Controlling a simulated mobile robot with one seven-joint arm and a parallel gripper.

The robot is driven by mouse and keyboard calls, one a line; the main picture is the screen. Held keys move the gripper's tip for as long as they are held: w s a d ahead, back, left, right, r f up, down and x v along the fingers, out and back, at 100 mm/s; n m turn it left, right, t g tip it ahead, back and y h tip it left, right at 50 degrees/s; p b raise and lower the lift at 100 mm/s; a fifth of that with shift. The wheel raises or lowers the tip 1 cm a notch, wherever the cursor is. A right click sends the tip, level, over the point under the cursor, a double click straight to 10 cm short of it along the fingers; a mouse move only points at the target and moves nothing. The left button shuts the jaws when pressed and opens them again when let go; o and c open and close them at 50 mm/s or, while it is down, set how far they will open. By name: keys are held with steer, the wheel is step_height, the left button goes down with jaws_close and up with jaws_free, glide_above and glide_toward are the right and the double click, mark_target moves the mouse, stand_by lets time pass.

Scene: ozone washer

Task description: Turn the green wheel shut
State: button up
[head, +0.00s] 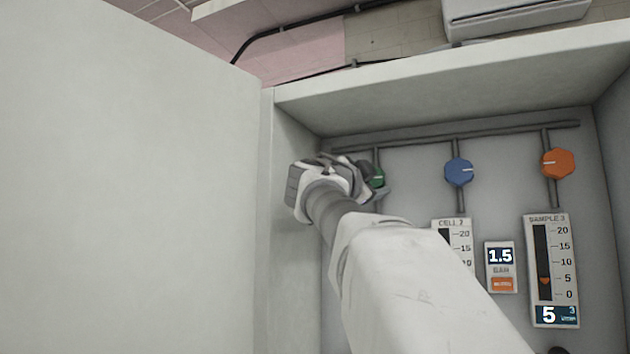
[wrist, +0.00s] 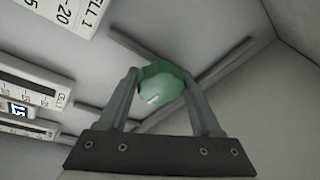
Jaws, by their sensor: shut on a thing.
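The green wheel (head: 378,177) is the leftmost of three wheels on the back panel of the cabinet, mostly covered by my gripper in the head view. In the wrist view the green wheel (wrist: 162,84) sits between my two fingers, with a short white mark on its face. My gripper (head: 372,180) is shut on the wheel, one finger on each side, as the wrist view (wrist: 162,92) also shows. The gauge labelled CELL 1 (wrist: 72,8) shows only in part in the wrist view; my arm hides it in the head view.
A blue wheel (head: 459,172) and an orange wheel (head: 557,163) are to the right. Below are the CELL 2 gauge (head: 453,240), a 1.5 BAR display (head: 500,257) and the SAMPLE 3 gauge (head: 551,270), reading 5. The cabinet's left wall (head: 292,140) is close beside my gripper.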

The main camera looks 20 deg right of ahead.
steer(key=shift+c, duration=0.8)
